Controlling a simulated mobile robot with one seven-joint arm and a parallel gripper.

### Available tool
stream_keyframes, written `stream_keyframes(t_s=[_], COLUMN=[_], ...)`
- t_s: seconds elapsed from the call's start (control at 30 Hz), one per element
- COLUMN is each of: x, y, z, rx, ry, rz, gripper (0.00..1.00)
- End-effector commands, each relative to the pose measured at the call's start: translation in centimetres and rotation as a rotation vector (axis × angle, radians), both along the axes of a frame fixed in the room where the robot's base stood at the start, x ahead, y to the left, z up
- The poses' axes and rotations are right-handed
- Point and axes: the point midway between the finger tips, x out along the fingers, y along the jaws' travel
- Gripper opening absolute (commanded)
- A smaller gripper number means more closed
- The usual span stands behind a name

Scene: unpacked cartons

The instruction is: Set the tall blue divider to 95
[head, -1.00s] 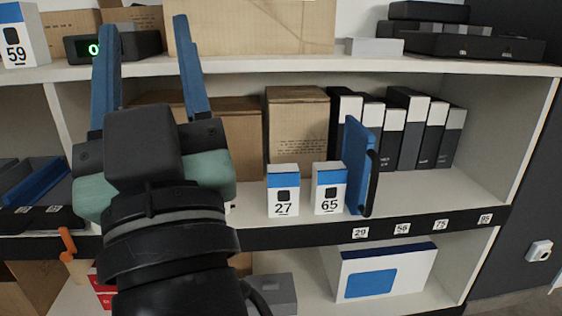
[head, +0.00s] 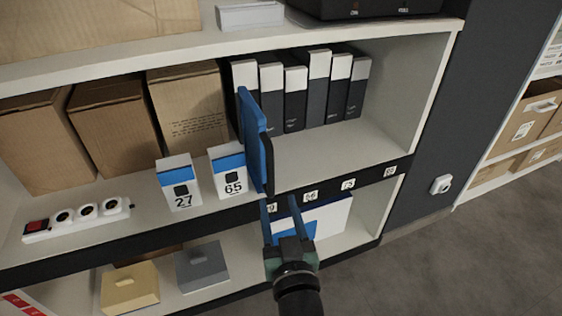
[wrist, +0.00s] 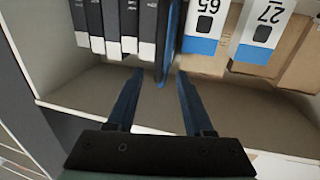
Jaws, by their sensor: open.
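The tall blue divider (head: 255,135) stands upright on the middle shelf, right of the white-and-blue 65 box (head: 229,172), near the leftmost number tag. The tag 95 (head: 390,171) is the rightmost on the black shelf edge, too small to read now but legible earlier. My gripper (head: 279,202) is open and empty, in front of the shelf edge just below and right of the divider's base. In the wrist view, which looks upside down, the divider (wrist: 168,48) is seen edge-on beyond and between the open fingertips (wrist: 159,74). I see no contact.
The 27 box (head: 180,183) stands left of the 65 box. Several dark binders (head: 318,90) stand at the back right. The shelf floor (head: 345,145) right of the divider is clear in front of them. Brown cartons (head: 113,125) and a power strip (head: 78,217) are at left.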

Motion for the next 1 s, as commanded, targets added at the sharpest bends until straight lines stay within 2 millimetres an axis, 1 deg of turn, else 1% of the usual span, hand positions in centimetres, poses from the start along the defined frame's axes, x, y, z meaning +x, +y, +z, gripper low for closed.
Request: stream_keyframes(t_s=[0.03, 0.3, 0.5, 0.6, 0.7, 1.0], x=[0.9, 5.9, 9.0, 10.1, 10.8, 11.2], y=[0.0, 0.7, 1.1, 1.2, 1.3, 1.3], z=[0.2, 0.2, 0.2, 0.1, 0.1, 0.1], rx=[-0.005, -0.005, -0.005, -0.005, -0.003, -0.002], ry=[-0.002, -0.002, -0.003, -0.002, -0.002, -0.001], rz=[0.000, 0.002, 0.002, 0.001, 0.001, -0.001], gripper=[0.52, 0.52, 0.52, 0.52, 0.52, 0.52])
